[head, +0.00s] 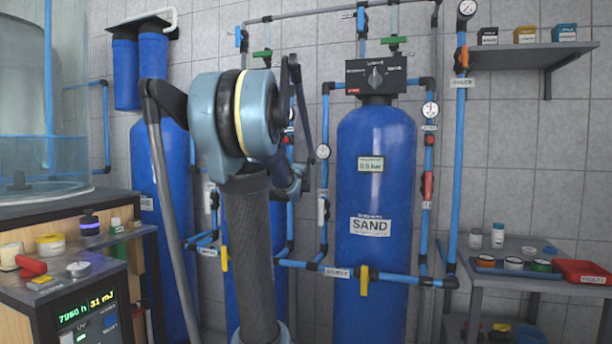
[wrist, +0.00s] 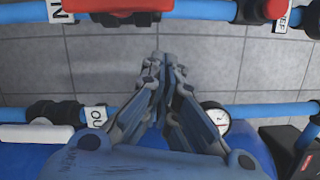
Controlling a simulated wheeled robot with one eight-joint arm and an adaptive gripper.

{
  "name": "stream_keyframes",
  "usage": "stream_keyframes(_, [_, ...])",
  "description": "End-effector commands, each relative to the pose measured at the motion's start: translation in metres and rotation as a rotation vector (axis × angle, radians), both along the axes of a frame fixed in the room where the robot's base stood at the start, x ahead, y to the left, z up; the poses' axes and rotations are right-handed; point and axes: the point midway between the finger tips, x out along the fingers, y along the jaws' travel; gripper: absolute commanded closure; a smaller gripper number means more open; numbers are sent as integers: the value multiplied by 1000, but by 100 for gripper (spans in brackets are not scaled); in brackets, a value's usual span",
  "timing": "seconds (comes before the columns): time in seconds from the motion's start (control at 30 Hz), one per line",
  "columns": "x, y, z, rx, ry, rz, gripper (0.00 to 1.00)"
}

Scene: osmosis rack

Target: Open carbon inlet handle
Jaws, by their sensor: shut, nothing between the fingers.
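In the wrist view my gripper (wrist: 163,78) is shut and empty, its fingers together over the gap between two blue pipes. A red handle (wrist: 117,5) sits on the upper pipe, cut by the top edge, beside a tag reading "IN" (wrist: 61,11). It lies beyond the fingertips, apart from them. I cannot read the word carbon on it. In the head view my arm stands in front of the middle blue tank (head: 285,285) and hides most of it; my fingers cannot be made out clearly there.
A white handle (wrist: 35,133) and a gauge (wrist: 215,118) sit along the lower pipe in the wrist view. In the head view the sand tank (head: 375,175) stands right of my arm. A bench (head: 20,205) is at left and a grey table (head: 520,275) at right.

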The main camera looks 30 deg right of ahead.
Motion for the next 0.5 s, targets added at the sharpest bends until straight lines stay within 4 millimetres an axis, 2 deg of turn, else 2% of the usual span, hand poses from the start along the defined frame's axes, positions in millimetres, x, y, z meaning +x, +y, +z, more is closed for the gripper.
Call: stream_keyframes(0.5, [-55, 37, 0, 1, 0, 2, 100])
